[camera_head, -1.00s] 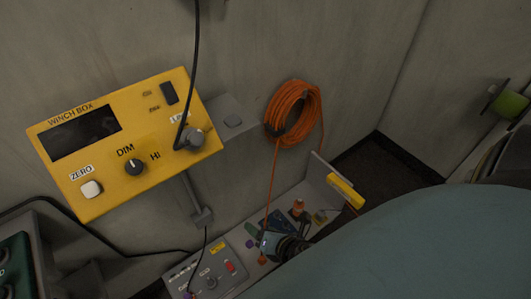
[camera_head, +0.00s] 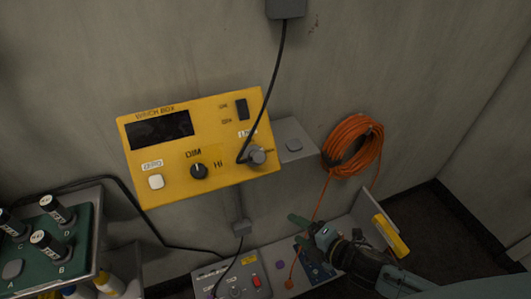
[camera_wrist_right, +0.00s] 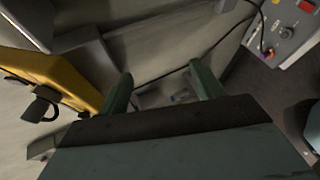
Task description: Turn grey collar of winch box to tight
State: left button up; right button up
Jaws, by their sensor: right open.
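The yellow winch box (camera_head: 225,183) is on the wall left of centre in the head view. Its grey collar (camera_head: 256,155) is at the box's lower right, where a black cable from above meets the panel. Whether the collar is tight or loose cannot be read. My right gripper (camera_head: 299,232) is below and right of the collar, apart from it, with open, empty fingers. In the right wrist view, the open fingers (camera_wrist_right: 163,87) point past the yellow box (camera_wrist_right: 50,70), which is at the left with a dark round fitting on its face. My left gripper is out of view.
A grey wall block (camera_head: 294,145) and an orange cable coil (camera_head: 370,150) are right of the box. A grey control panel (camera_head: 225,275) is below. A green panel with labelled cylinders (camera_head: 75,255) is at lower left. The wall above the box is mostly clear.

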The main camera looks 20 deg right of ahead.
notch_tip(320, 180, up, 20)
jog(key=w+d+m+y+p, duration=0.2)
jog(key=m+y+p, duration=0.1)
jog(key=m+y, duration=0.35)
jog(key=shift+t+y, duration=0.3)
jog(key=shift+y, duration=0.05)
jog(key=x, duration=1.3)
jog(key=shift+f+p, duration=0.2)
jog(key=shift+p, duration=0.2)
jog(key=shift+c, duration=0.5)
jog(key=c, duration=0.9)
jog(key=shift+s+a+f+m+t+h, duration=0.15)
jog(key=shift+m+t+h, duration=0.35)
jog(key=shift+m+t, duration=0.5)
jog(key=shift+m+t+h, duration=1)
jog(key=shift+m+t, duration=0.4)
jog(key=shift+m, duration=0.55)
jog(key=o, duration=1)
